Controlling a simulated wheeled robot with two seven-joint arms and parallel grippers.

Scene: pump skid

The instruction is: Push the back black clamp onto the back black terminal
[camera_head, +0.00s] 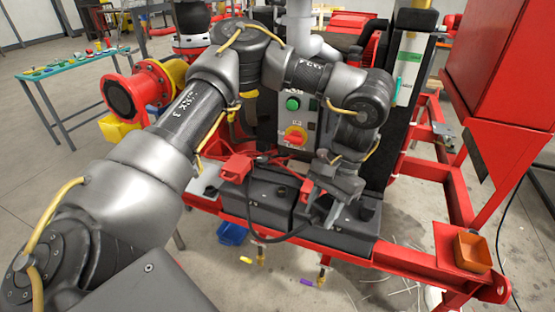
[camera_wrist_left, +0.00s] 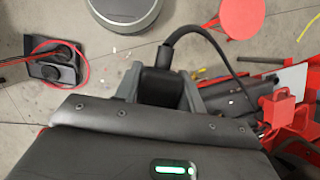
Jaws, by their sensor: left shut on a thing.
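My left gripper (camera_head: 322,205) is over the dark battery boxes (camera_head: 268,203) on the red skid, its fingers pointing down. In the left wrist view its two grey fingers are closed around a black clamp (camera_wrist_left: 160,88). A black cable (camera_wrist_left: 212,42) rises from the clamp and curves to the right. In the head view the clamp is mostly hidden by the fingers, and the cable (camera_head: 262,238) loops in front of the boxes. I cannot make out the back black terminal, nor whether the clamp touches it. My right gripper is not in view.
A red clamp (camera_head: 237,168) is at the left end of the boxes. A control panel (camera_head: 294,118) with green and red knobs stands behind. A blue bin (camera_head: 232,233) is on the floor.

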